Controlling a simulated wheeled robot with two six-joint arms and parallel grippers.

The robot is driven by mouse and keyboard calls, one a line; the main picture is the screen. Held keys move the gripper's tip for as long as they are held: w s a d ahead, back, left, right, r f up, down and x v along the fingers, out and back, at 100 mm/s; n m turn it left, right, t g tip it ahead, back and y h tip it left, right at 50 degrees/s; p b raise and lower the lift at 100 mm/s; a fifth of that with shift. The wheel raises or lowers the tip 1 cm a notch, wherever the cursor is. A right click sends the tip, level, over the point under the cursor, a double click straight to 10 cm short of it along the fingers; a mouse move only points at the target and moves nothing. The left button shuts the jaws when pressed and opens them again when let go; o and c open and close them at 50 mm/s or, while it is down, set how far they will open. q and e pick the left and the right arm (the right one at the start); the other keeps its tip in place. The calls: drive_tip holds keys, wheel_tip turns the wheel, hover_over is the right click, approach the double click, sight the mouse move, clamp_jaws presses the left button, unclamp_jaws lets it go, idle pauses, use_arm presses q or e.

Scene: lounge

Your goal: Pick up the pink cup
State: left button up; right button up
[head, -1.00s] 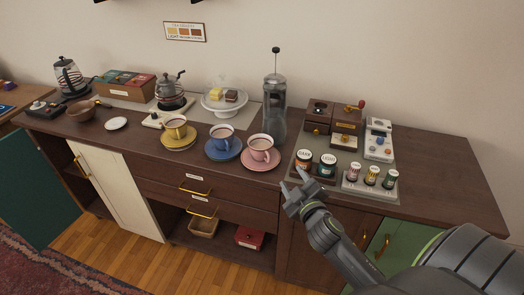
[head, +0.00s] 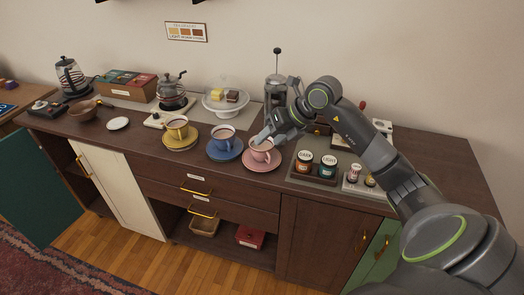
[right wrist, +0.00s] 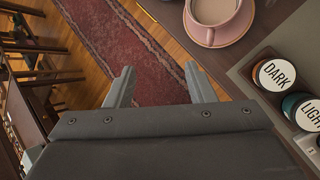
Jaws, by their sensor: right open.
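The pink cup (head: 262,156) stands upright on a pink saucer (head: 261,166) near the cabinet's front edge. It holds a light brown drink and shows in the right wrist view (right wrist: 212,22), at the top, its handle towards the bottom. My right gripper (head: 258,139) is at the cup's upper rim in the head view and hides part of it. In the right wrist view the right gripper (right wrist: 160,85) is open and empty, the cup beyond and right of its fingers. I cannot tell whether they touch. My left gripper is not in view.
A blue cup (head: 223,136) on a blue saucer stands close left, a yellow cup (head: 177,127) farther left. A glass press (head: 275,95) stands behind. Jars labelled DARK (head: 304,161) and LIGHT (head: 328,165) stand to the right. My right arm hides much of the grinders.

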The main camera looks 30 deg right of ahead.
sight(269, 154)
drive_tip(key=d+m+g+h, duration=0.1)
drive_tip(key=d+h, duration=0.2)
drive_tip(key=d, duration=0.2)
drive_tip(key=p+x, duration=0.4)
drive_tip(key=x, duration=0.8)
drive_tip(key=shift+d, duration=0.15)
drive_tip(key=p+x, duration=0.1)
drive_tip(key=x, duration=0.2)
drive_tip(key=shift+w, duration=0.25)
drive_tip(key=shift+w+f, duration=0.2)
drive_tip(key=shift+f, duration=0.3)
clamp_jaws()
